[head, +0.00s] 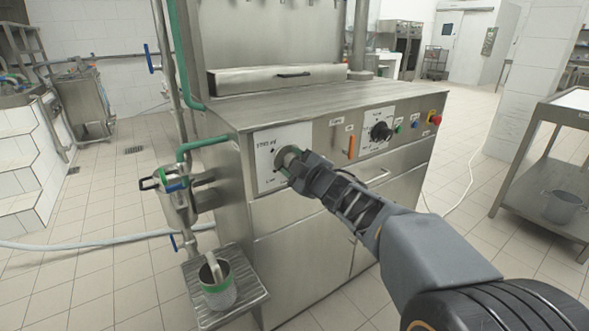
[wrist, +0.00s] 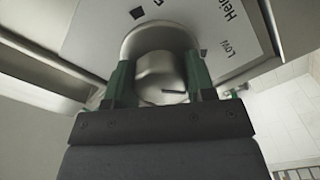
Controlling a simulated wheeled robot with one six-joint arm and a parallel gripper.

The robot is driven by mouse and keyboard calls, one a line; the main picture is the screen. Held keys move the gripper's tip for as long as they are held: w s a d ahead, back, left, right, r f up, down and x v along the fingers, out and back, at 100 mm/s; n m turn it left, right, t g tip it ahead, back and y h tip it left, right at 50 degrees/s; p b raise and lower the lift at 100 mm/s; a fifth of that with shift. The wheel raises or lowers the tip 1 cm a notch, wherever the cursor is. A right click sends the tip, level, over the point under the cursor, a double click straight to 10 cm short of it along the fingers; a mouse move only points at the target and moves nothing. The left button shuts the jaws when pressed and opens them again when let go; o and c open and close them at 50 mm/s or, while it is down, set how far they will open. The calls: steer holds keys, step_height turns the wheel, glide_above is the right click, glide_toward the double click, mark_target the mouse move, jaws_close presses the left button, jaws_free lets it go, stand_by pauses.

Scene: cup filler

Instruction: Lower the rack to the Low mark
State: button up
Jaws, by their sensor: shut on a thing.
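My gripper (head: 290,164) is at the left white panel (head: 262,178) on the front of the steel machine. In the wrist view its two green fingers (wrist: 160,84) are on either side of a round metal knob (wrist: 158,66), shut on it. A short dark line shows on the knob's lower right. The panel in the wrist view (wrist: 205,20) carries the partly cut-off word "Heig" and the word "Low" (wrist: 229,47), right of the knob. In the head view the gripper hides most of the knob. I cannot tell which part is the rack.
A second panel with a black dial (head: 381,131) is to the right, with an orange lever (head: 351,146) between. A metal pot (head: 176,203) is on the machine's left side, above a slatted shelf (head: 254,291) with a small bucket (head: 218,290). A cart (head: 548,195) stands at right.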

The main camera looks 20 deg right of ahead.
steer(key=shift+n+b, duration=0.4)
steer(key=shift+n, duration=0.7)
steer(key=o, duration=0.9)
steer(key=shift+a, duration=0.1)
steer(key=shift+s, duration=0.1)
steer(key=shift+s+d+r, duration=0.1)
steer(key=shift+s+d, duration=0.1)
steer(key=shift+s, duration=0.1)
steer(key=shift+p+v, duration=2.2)
steer(key=shift+v, duration=4.3)
